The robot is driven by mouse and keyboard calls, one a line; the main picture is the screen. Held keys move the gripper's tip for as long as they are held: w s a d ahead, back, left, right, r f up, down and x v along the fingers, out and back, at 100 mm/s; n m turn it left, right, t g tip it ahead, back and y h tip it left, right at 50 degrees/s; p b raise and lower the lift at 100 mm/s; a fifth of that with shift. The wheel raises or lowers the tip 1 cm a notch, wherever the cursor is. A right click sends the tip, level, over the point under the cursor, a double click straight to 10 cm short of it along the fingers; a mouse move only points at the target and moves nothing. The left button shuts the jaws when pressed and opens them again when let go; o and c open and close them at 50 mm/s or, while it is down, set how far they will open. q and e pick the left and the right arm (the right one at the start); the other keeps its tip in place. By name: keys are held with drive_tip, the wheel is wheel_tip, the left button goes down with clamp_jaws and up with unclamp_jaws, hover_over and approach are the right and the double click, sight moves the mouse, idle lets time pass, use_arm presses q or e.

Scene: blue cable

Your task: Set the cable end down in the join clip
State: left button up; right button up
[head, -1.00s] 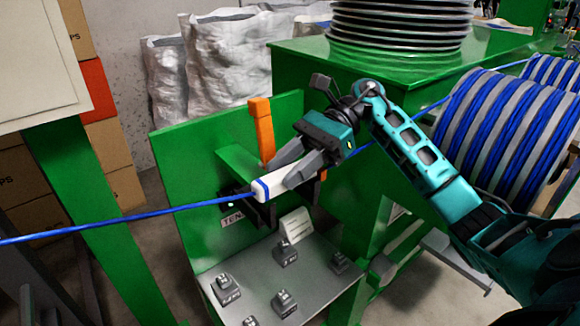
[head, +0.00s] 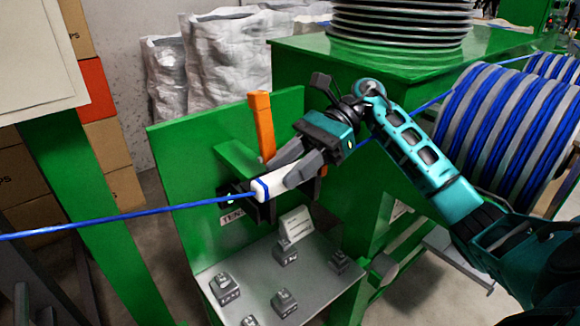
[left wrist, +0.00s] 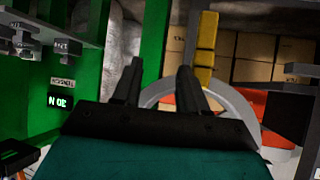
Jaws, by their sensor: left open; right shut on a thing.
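My right gripper (head: 292,172) is shut on a white sleeve-like cable end (head: 272,187) with a blue band. It holds this in front of the green panel, above the grey shelf. The blue cable (head: 120,217) runs from it to the left edge of the head view. Several small grey clips (head: 285,253) stand on the shelf; their labels are too small to read, so I cannot tell which is the join clip. My left gripper (left wrist: 158,82) shows only in the left wrist view, with its two fingers apart and nothing visible between them.
The grey shelf (head: 255,271) carries a white card (head: 295,223). An orange upright bar (head: 262,125) stands behind my right gripper. A reel of blue cable (head: 510,140) is at the right. A lit display (left wrist: 60,101) shows in the left wrist view.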

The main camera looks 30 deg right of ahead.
use_arm(q)
drive_tip(key=shift+f+b, duration=0.3)
drive_tip(key=shift+f, duration=0.1)
use_arm(e)
drive_tip(key=shift+s+f, duration=0.1)
drive_tip(key=shift+f, duration=0.25)
drive_tip(key=o, duration=1.1)
drive_tip(key=shift+a+f, duration=0.1)
use_arm(q)
drive_tip(key=shift+r, duration=0.1)
use_arm(e)
drive_tip(key=shift+r, duration=0.55)
use_arm(q)
drive_tip(key=r, duration=0.1)
drive_tip(key=r+p, duration=0.1)
drive_tip(key=p, duration=0.1)
drive_tip(key=shift+w+d+r, duration=0.25)
drive_tip(key=shift+d+r, duration=0.1)
drive_tip(key=shift+r, duration=0.05)
use_arm(e)
wheel_tip(320, 180, up, 20)
drive_tip(key=shift+f, duration=0.1)
use_arm(q)
drive_tip(key=shift+h, duration=0.3)
